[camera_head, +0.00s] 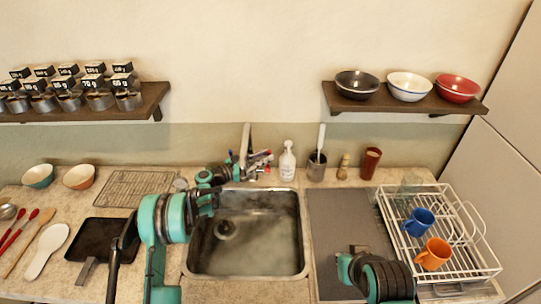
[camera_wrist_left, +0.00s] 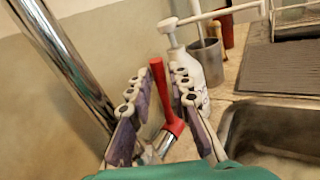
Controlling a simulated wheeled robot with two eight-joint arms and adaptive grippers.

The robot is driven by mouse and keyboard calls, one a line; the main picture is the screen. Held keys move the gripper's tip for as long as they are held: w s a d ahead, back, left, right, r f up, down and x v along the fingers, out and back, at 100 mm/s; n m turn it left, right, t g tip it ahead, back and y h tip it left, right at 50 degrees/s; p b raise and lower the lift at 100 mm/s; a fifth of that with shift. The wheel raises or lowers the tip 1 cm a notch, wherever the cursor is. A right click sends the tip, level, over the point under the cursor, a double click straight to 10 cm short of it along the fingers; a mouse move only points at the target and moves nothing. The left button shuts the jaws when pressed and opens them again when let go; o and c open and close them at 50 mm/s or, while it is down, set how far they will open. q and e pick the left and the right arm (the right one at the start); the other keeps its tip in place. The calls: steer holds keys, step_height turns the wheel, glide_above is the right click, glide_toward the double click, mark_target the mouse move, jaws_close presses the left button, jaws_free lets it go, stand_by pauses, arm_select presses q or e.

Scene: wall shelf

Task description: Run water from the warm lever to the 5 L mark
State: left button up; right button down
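The red lever (camera_wrist_left: 158,85) stands between the two fingers of my left gripper (camera_wrist_left: 155,88) in the left wrist view. The fingers are spread, with a gap visible on both sides of the lever. In the head view my left gripper (camera_head: 246,165) is at the faucet (camera_head: 245,142), behind the sink. The chrome spout (camera_wrist_left: 65,65) rises left of the fingers in the wrist view. The sink (camera_head: 262,232) shows a dark drain; I see no clear stream, and no 5 L mark is readable.
A white soap bottle (camera_head: 287,162) and a grey utensil cup (camera_head: 316,168) stand right of the faucet. A grey mat (camera_head: 345,220) and a white dish rack (camera_head: 470,262) with mugs lie further right. A wire rack (camera_head: 138,188) lies to the left.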

arm_select(q)
steer(key=shift+x, duration=1.15)
steer(key=shift+c, duration=0.2)
jaws_close()
steer(key=shift+s+f+m+h+b, duration=0.35)
steer(key=shift+s+m+h+b, duration=0.4)
steer(key=shift+m+b, duration=0.6)
steer(key=shift+s+f+m+h+b, duration=0.5)
steer(key=shift+s+m+b, duration=0.5)
steer(key=shift+b, duration=0.7)
steer(key=shift+s+f+m+h+b, duration=0.25)
steer(key=shift+s+m+h+b, duration=0.55)
steer(key=shift+m+b, duration=0.55)
